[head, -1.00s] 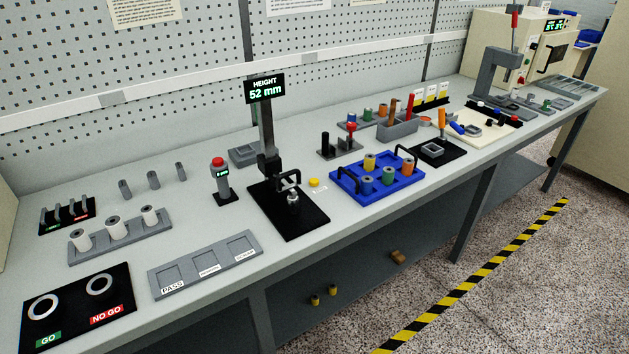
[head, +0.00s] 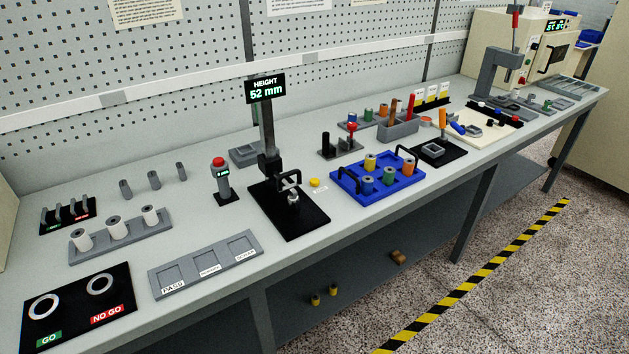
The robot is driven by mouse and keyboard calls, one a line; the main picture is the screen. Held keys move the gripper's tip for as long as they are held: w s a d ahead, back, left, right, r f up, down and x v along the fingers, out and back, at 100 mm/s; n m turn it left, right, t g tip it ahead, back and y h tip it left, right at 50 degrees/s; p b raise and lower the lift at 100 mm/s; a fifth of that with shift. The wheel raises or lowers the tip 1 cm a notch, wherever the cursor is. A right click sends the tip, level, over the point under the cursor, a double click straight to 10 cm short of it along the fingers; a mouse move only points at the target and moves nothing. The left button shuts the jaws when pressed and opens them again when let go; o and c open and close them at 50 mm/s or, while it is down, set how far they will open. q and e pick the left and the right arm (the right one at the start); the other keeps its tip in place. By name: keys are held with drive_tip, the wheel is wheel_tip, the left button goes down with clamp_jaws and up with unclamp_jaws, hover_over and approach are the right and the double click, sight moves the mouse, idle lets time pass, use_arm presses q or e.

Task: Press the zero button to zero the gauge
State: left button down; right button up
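The height gauge (head: 266,150) stands upright on a black base plate (head: 300,220) in the middle of the bench. Its display (head: 265,88) reads "HEIGHT 52 mm". A black handle (head: 288,181) sits on its lower slide, above a small metal piece on the base. A yellow button (head: 314,183) lies on the bench just right of the base, with a small white label (head: 320,189) too small to read. A red-topped post (head: 219,172) with a small display stands left of the gauge. Neither of my grippers shows in the head view.
A blue tray (head: 378,200) with coloured spindles stands right of the yellow button. A grey PASS tray (head: 205,264), a white-spindle rack (head: 119,236) and a black GO/NO GO plate (head: 78,312) lie left. Tools and a press (head: 492,75) stand farther right.

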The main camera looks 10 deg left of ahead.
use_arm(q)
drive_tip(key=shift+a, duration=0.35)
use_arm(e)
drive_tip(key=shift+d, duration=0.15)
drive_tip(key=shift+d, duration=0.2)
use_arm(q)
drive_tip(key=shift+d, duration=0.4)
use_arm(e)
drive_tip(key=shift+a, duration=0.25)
